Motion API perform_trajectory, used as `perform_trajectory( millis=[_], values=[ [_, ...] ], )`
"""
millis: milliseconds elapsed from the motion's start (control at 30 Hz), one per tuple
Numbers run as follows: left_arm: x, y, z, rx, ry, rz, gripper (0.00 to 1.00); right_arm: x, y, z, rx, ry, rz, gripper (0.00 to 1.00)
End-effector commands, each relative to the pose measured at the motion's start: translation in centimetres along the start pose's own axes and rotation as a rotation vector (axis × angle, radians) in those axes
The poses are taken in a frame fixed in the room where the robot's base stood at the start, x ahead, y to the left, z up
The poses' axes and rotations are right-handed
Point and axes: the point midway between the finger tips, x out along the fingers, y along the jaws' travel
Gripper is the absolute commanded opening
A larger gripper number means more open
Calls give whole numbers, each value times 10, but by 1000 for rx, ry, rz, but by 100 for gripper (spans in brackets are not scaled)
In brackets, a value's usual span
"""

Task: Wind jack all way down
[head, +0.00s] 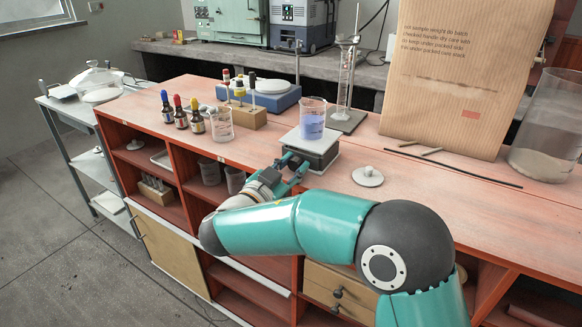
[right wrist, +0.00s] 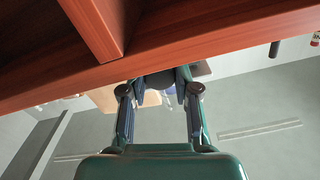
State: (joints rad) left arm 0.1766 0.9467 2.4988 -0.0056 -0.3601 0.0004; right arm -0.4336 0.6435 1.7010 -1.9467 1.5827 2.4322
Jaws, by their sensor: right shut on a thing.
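The lab jack (head: 318,146) stands near the front edge of the red bench, with a pale top plate and a dark lower body; the top plate sits close above the base. A glass beaker of blue liquid (head: 312,122) stands upright on it. My right gripper (head: 291,163) is at the jack's front left side, shut on the jack's knob. In the right wrist view the fingers close around a dark round part (right wrist: 160,80), apparently that knob, just past the bench edge. The fingers hide most of the knob in the head view. My left gripper is not in view.
Left of the jack are a wooden block with droppers (head: 245,117), an empty beaker (head: 221,124) and dropper bottles (head: 197,119). A stand with a glass cylinder (head: 345,85) is behind. A white lidded piece (head: 367,176) and a dark rod (head: 455,167) lie right.

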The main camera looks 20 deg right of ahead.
Motion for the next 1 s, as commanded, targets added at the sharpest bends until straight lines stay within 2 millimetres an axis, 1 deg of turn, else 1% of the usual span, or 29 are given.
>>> perform_trajectory(
  millis=[800, 833, 933, 967, 1000],
  values=[
    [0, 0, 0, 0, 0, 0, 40, 0, 2, 1, -3, -1, 8, 0],
    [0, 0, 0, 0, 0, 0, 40, 0, 2, 1, -3, -1, 8, 35],
    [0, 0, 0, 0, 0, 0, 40, 0, 2, 1, -2, -1, 6, 52],
    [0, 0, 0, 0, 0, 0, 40, 0, 2, 1, -2, -1, 6, 56],
    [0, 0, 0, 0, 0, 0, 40, 0, 2, 1, -2, -1, 5, 56]
  ],
)
